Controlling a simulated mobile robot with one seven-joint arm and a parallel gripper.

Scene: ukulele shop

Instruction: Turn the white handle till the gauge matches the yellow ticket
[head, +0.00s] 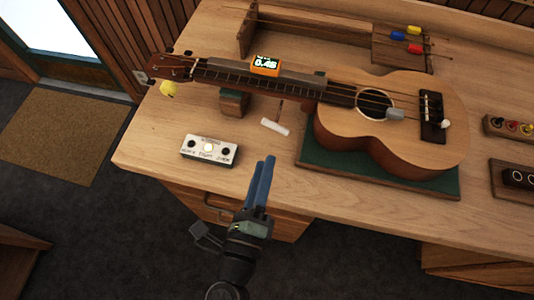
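A ukulele lies on a green mat on the workbench, its neck pointing left. An orange gauge (265,65) sits at its neck with a lit display that seems to read 0.45. A yellow ticket (168,89) hangs at the headstock; its writing is too small to read. A white handle (274,127) lies in front of the neck, with a thin dark rod running back from it. My gripper (264,161) has blue fingers and is over the bench's front edge, in front of the white handle and apart from it. The fingers look close together; any gap is unclear.
A small white box (209,150) with knobs and a button stands left of my gripper. The ukulele body (420,100) and green mat (310,154) fill the right. A wooden rack (401,52) with coloured handles is at the back.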

